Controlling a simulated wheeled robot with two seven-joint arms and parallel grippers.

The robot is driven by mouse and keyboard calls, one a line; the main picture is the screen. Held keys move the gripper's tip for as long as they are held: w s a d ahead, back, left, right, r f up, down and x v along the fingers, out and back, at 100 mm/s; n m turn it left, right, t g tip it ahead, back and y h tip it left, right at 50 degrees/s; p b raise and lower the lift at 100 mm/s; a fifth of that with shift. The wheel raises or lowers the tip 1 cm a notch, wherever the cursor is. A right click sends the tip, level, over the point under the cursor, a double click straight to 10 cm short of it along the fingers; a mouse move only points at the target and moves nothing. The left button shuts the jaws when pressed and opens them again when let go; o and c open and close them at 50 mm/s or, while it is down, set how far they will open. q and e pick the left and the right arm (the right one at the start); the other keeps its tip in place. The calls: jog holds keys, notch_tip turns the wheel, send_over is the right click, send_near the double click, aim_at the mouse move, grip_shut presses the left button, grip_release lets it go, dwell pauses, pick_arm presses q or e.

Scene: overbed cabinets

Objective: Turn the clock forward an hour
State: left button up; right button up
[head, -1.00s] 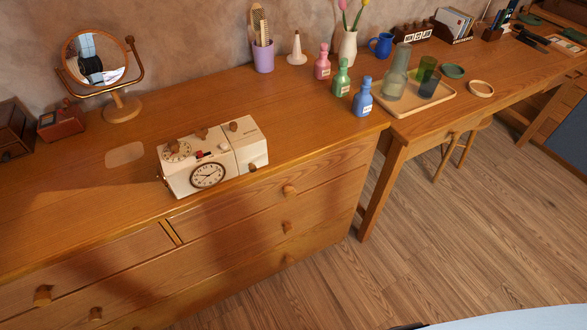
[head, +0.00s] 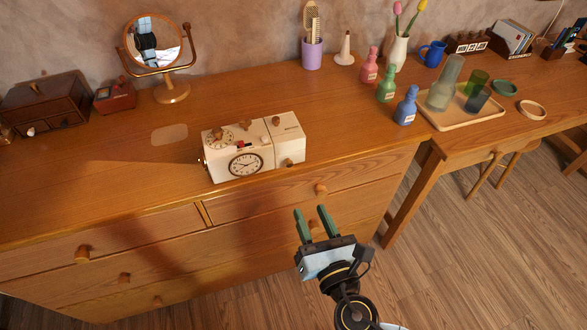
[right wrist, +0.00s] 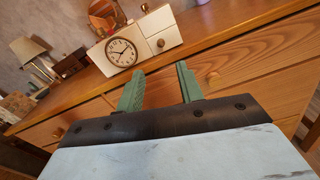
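The clock (head: 246,163) is a round white dial with dark hands, set in the front of a cream box-shaped unit (head: 285,137) on the wooden dresser. The unit has a second dial (head: 221,136) and small knobs on top, and a brown knob low on its front right. The clock also shows in the right wrist view (right wrist: 121,52), ahead of the fingers. My right gripper (head: 313,222) is open and empty, with green fingers apart, in front of the dresser drawers and below and right of the clock. It touches nothing visible. My left gripper is not in view.
The dresser top (head: 100,200) is bare left of the clock unit. A round mirror (head: 153,43), a red box (head: 115,97) and a purple cup (head: 312,53) stand behind. Small bottles (head: 406,106) and a tray (head: 455,118) are to the right. Drawer knobs (head: 321,189) stick out near my right gripper.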

aim_at(290, 166)
jog(key=x, duration=1.2)
jog(key=shift+f, duration=0.15)
jog(key=shift+w+a, duration=0.15)
jog(key=shift+w, duration=0.3)
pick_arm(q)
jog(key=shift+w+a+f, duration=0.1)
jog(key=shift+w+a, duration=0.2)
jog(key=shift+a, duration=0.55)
pick_arm(e)
jog(key=c, duration=0.7)
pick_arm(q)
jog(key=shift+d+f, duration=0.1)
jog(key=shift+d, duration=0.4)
pick_arm(e)
grip_shut()
